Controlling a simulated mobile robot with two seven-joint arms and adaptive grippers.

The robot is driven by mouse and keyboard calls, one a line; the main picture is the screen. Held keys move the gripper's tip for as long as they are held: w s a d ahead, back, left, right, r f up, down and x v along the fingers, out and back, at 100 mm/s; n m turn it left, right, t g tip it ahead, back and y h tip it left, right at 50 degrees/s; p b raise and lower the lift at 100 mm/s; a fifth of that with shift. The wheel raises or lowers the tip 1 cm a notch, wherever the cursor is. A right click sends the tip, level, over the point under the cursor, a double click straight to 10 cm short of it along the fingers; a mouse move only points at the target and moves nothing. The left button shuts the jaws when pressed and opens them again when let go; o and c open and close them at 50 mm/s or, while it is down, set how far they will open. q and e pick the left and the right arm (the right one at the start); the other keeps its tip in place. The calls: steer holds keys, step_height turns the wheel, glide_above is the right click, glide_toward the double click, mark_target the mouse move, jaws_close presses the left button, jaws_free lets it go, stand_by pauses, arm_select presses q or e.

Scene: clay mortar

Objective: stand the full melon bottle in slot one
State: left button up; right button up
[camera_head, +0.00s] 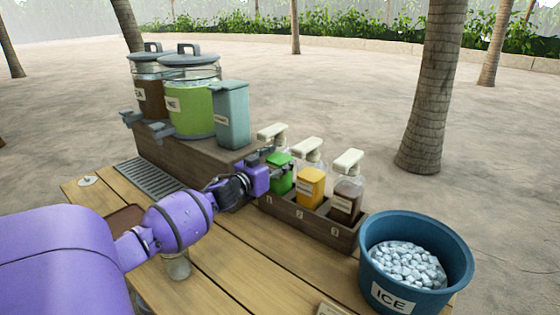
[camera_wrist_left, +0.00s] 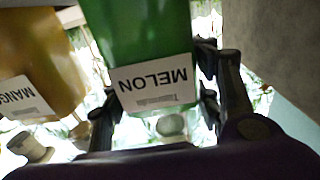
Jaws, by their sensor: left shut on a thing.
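The green melon bottle (camera_head: 281,178) with a white pump top stands upright at the slot-one end of the wooden rack (camera_head: 299,224). Its lower end is behind the rack's front wall; I cannot tell whether it rests on the slot floor. My left gripper (camera_head: 276,166) is shut on its body from the left. In the left wrist view, the melon bottle (camera_wrist_left: 140,35) shows upside down with its MELON label between the fingers. The yellow mango bottle (camera_head: 311,187) is in slot two and a brown bottle (camera_head: 346,198) is in slot three. My right gripper is not in view.
A blue ice bucket (camera_head: 368,255) stands right of the rack. A wooden block behind my left arm carries a brown jar (camera_head: 150,97), a green jar (camera_head: 191,107) and a teal container (camera_head: 231,117). A glass (camera_head: 177,266) stands on the table below my left forearm.

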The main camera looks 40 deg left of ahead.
arm_select(q)
steer(key=shift+r+p, duration=0.1)
steer(key=shift+p, duration=0.2)
stand_by(0.4)
steer(key=shift+f, duration=0.5)
stand_by(0.4)
steer(key=o, duration=1.8)
steer(key=shift+o, duration=1.4)
steer(key=shift+s+f, duration=0.1)
steer(key=shift+f, duration=0.2)
steer(key=o, duration=0.4)
steer(key=shift+r, duration=0.1)
